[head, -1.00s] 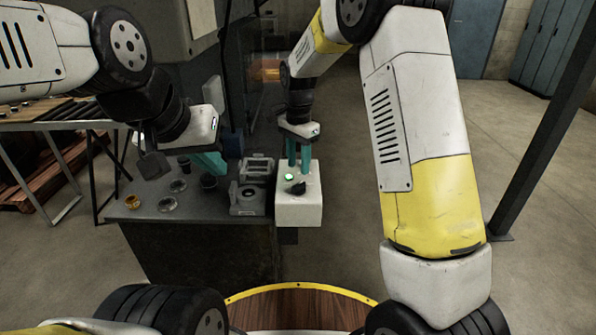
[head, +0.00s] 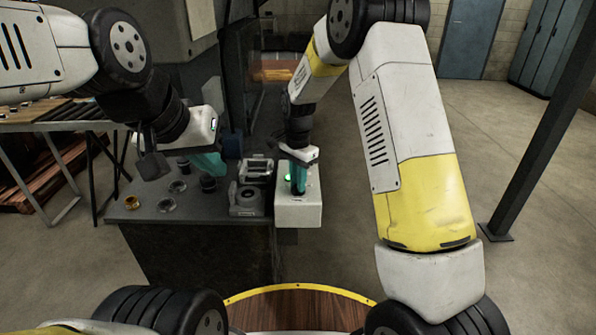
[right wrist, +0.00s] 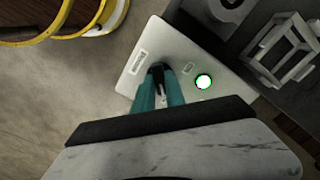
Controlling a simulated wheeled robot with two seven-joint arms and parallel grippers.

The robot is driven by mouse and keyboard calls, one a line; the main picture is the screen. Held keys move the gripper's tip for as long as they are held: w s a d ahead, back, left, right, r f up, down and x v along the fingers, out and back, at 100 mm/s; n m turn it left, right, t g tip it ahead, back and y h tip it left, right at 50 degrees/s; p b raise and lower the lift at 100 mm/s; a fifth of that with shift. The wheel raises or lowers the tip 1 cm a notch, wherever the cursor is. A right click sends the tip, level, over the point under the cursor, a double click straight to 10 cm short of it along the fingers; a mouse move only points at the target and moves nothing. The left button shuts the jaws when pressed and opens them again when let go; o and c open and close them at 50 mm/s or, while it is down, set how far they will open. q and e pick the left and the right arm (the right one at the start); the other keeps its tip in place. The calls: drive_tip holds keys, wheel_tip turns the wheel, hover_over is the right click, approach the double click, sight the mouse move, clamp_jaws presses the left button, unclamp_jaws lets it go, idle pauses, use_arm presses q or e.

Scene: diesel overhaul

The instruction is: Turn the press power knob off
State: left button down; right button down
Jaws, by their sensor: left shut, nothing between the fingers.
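The white press control box (head: 298,212) stands at the right end of the dark workbench. Its green lamp (head: 288,177) is lit and also glows in the right wrist view (right wrist: 203,82). The black power knob (right wrist: 157,70) sits on the box's top face beside the lamp. My right gripper (head: 299,188) points down at the box. In the right wrist view its teal fingers (right wrist: 159,84) lie on both sides of the knob and look closed on it. The knob's pointer is mostly hidden. My left gripper (head: 212,166) is shut and empty above the bench, left of the box.
The workbench (head: 150,208) carries a grey metal fixture (head: 247,200), small round parts (head: 177,187) and a brass ring (head: 132,202). A dark post (head: 540,130) stands on the right. The floor between the box and the post is clear.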

drive_tip(key=shift+n, duration=0.3)
drive_tip(key=n, duration=1.3)
drive_tip(key=shift+n, duration=2.1)
drive_tip(key=c, duration=1.4)
unclamp_jaws()
